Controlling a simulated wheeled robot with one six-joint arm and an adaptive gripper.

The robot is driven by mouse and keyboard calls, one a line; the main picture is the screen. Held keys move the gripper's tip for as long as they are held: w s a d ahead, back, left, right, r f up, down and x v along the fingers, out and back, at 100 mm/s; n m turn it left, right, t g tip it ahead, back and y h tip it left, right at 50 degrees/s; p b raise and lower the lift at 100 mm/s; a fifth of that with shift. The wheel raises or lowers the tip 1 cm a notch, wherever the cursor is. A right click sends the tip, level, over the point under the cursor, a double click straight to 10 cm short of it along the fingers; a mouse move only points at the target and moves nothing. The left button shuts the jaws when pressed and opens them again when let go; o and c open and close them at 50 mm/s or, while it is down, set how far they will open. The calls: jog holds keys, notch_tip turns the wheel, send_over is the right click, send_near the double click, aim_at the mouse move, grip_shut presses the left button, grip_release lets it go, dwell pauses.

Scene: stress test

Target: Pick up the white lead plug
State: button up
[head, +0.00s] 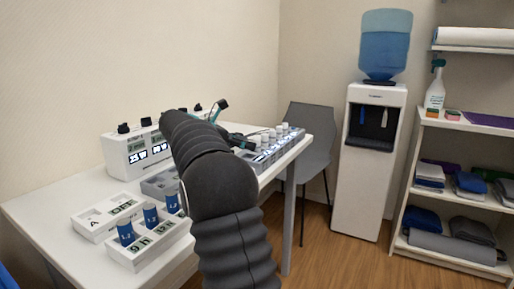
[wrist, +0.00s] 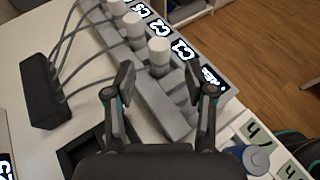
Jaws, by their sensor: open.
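White cylindrical plugs stand in a row on a grey strip (wrist: 217,82) with labels that include C1, C2 and C3. The nearest white plug (wrist: 159,57), beside the C1 label, shows between and just beyond my gripper's fingers in the wrist view. A second white plug (wrist: 133,25) and a third (wrist: 115,7) stand farther along. My gripper (wrist: 165,88) is open, with nothing held between its fingers. In the head view the white plugs (head: 285,127) show at the table's right side, while my arm hides most of my gripper.
Grey cables run from a dark block (wrist: 42,88) towards the strip. On the table (head: 40,210) are a white device with displays (head: 135,153) and blue cylinders (head: 125,233) in white holders. A chair (head: 312,135), water dispenser (head: 367,150) and shelves (head: 460,190) stand beyond.

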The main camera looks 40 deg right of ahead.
aim_at(257, 143)
jog(key=x, duration=0.4)
jog(key=shift+d+r, duration=0.15)
jog(key=shift+d, duration=0.3)
grip_shut()
